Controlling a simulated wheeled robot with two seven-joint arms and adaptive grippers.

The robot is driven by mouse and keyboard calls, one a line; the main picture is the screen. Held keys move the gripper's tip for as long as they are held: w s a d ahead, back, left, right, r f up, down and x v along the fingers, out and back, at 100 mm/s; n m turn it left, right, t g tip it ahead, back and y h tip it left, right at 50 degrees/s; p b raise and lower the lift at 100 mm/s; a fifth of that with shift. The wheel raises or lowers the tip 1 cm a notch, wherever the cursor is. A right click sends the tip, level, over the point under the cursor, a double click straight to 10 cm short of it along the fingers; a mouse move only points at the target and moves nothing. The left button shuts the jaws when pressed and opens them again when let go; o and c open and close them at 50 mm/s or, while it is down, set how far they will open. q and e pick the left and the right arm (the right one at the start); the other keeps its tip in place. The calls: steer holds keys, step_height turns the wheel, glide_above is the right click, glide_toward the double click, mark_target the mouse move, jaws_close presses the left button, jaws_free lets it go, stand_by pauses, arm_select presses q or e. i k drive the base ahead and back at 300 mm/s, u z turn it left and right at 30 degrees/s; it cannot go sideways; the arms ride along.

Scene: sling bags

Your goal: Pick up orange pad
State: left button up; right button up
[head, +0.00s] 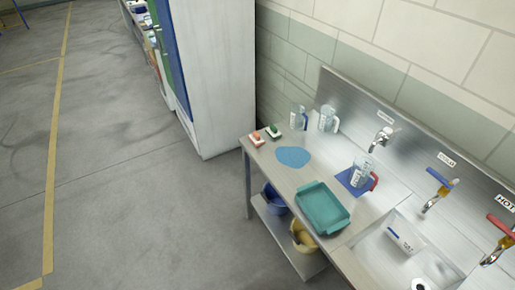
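A small orange pad (257,138) with a pale lower part lies at the near left corner of the steel counter (285,178) in the head view. Close to its right is a second small block (273,131), dark green with some orange or red; its details are too small to tell. Neither of my grippers shows in the view, so nothing is seen touching the pad.
A blue round mat (293,157), a teal tray (323,208), and a jug (361,171) on a blue square mat stand on the counter. Clear jugs (328,119) stand behind. A white cabinet (215,75) is left of the counter. Floor (130,190) at left is clear.

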mark_target(255, 137)
steer(key=z, duration=1)
steer(key=k, duration=0.1)
steer(key=u, duration=2.4)
steer(key=i, duration=1.6)
steer(key=z, duration=0.95)
steer(key=i, duration=0.65)
steer(key=z, duration=0.75)
